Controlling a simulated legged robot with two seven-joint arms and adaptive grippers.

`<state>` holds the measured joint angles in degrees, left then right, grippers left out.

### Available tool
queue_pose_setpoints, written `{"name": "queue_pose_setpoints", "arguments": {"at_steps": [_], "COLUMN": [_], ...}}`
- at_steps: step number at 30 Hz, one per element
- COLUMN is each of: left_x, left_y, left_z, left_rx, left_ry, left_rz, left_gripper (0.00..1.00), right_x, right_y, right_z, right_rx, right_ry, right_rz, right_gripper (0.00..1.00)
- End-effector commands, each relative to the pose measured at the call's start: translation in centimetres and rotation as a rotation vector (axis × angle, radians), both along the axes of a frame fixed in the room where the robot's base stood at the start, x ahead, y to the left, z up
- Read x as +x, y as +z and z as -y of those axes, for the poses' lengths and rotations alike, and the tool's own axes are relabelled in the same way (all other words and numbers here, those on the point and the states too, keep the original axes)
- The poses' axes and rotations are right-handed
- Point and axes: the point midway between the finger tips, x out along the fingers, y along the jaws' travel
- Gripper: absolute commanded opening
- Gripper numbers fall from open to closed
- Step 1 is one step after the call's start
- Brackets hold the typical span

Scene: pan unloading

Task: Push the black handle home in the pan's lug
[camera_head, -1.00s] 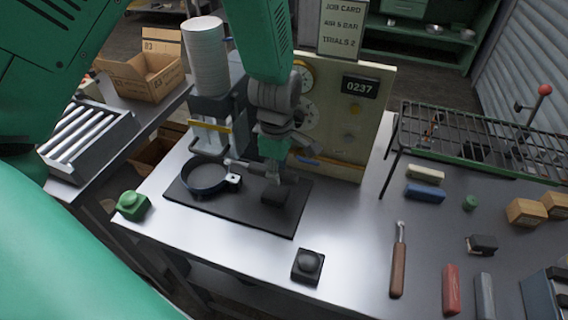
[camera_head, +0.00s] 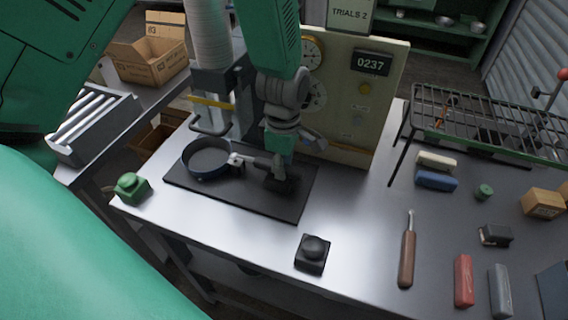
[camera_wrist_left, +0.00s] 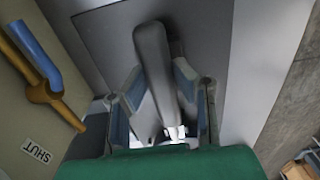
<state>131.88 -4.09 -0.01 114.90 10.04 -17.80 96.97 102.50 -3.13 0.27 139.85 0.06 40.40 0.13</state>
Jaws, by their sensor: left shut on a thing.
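The dark round pan (camera_head: 207,158) lies on the black mat, with its pale lug (camera_head: 236,160) on its right side. The black handle (camera_head: 262,162) points at the lug from the right, and its near end appears to be at the lug. How deep it sits is unclear. My left gripper (camera_head: 280,172) is shut on the handle from above, to the right of the pan. In the left wrist view the handle (camera_wrist_left: 152,55) runs between the two fingers (camera_wrist_left: 160,85). A bright metal part shows by its lower end; the pan is hidden there. My right gripper is out of view.
The black mat (camera_head: 235,200) has bare room in front. A panel with gauges (camera_head: 350,95) stands close behind my left gripper. A wire rack (camera_head: 480,130) is at right.

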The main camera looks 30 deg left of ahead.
Motion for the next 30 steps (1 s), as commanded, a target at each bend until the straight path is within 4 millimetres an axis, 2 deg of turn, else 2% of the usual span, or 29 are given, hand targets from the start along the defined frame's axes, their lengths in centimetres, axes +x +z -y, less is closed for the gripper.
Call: {"name": "queue_pose_setpoints", "arguments": {"at_steps": [30], "left_x": [-0.07], "left_y": [0.1], "left_z": [0.15], "left_rx": [0.0], "left_ry": [0.0], "left_rz": [0.001], "left_gripper": [0.0], "right_x": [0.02], "right_y": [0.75], "right_z": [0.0], "right_rx": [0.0], "right_ry": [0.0], "right_rz": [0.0], "right_gripper": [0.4]}}
